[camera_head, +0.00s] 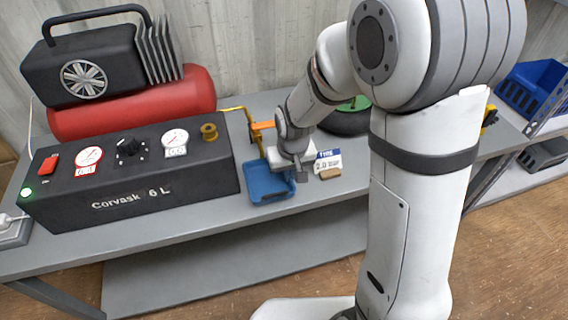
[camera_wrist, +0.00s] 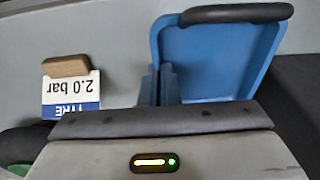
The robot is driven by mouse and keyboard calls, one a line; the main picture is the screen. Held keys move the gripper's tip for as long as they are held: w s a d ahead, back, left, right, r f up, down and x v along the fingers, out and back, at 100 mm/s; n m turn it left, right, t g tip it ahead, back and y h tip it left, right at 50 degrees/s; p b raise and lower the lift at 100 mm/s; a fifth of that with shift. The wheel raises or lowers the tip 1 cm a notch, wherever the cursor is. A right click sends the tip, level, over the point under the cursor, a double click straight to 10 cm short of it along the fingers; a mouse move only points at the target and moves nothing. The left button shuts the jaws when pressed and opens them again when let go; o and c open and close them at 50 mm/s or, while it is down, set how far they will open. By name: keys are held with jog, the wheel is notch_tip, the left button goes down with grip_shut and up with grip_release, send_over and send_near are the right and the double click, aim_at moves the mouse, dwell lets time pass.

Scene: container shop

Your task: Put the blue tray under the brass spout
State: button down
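The blue tray (camera_head: 268,184) lies on the grey bench just right of the black compressor box. In the wrist view the tray (camera_wrist: 212,62) fills the upper right, with a dark grip bar along its far edge. My gripper (camera_head: 300,174) is at the tray's right side. In the wrist view my gripper's fingers (camera_wrist: 160,82) stand close together at the tray's side wall and look shut on it.
A "TYRE 2.0 bar" card (camera_head: 328,160) in a wooden block (camera_head: 330,173) stands right of my gripper. The compressor box (camera_head: 130,170) borders the tray's left. A tyre (camera_head: 348,118) lies behind my arm.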

jog(key=w, duration=0.3)
jog(key=shift+a, duration=0.4)
jog(key=shift+w+a+f, duration=0.1)
jog(key=shift+w+f, duration=0.25)
jog(key=shift+f, duration=0.35)
jog(key=shift+f, duration=0.15)
jog(key=shift+f, duration=0.15)
jog(key=c, duration=1.7)
grip_release()
